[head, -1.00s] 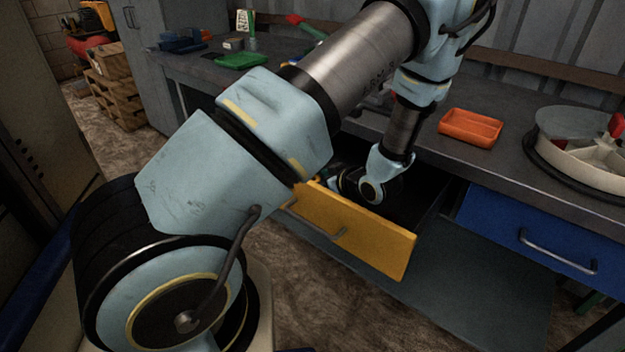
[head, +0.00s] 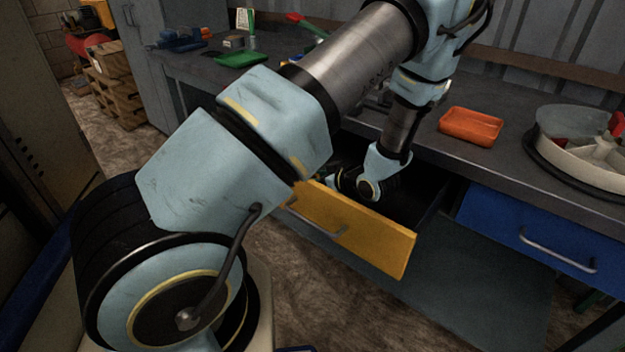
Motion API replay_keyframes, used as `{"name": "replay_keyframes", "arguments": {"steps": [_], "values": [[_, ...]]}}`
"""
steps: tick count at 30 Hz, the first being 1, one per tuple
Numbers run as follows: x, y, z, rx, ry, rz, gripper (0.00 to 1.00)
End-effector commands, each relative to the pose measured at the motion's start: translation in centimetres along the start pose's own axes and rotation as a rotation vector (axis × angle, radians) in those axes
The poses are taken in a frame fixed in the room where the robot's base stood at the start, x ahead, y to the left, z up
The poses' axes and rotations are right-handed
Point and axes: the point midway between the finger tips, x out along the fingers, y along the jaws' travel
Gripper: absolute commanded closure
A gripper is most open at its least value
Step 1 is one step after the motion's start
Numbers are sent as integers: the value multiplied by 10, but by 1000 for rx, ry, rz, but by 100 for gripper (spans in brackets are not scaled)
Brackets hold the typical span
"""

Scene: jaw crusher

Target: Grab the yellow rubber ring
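I cannot make out the yellow rubber ring in this view. My arm's wrist reaches down into the open yellow-fronted drawer (head: 365,238) under the workbench. The end of my gripper (head: 336,181) is at the drawer's left part, partly behind my own forearm and the drawer front. I cannot see its fingertips clearly, nor whether they hold anything. The visible right part of the drawer's inside is dark and looks empty.
A closed blue drawer (head: 545,232) is to the right. On the bench (head: 500,165) stand an orange tray (head: 471,126) and a round sectioned tray (head: 590,150) with red items. A green tray (head: 240,60) lies at the back left. Wooden pallets (head: 118,95) stand far left.

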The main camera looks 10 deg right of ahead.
Motion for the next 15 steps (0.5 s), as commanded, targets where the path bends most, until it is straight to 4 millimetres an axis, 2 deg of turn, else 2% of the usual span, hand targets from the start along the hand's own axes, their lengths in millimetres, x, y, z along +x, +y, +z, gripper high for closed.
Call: {"name": "replay_keyframes", "arguments": {"steps": [1, 3, 11, 15], "values": [[0, 0, 0, 0, 0, 0, 93], [0, 0, 0, 0, 0, 0, 100], [-1, 0, -1, -1, 0, 0, 100], [-4, 1, -8, -2, 0, 1, 100]]}}
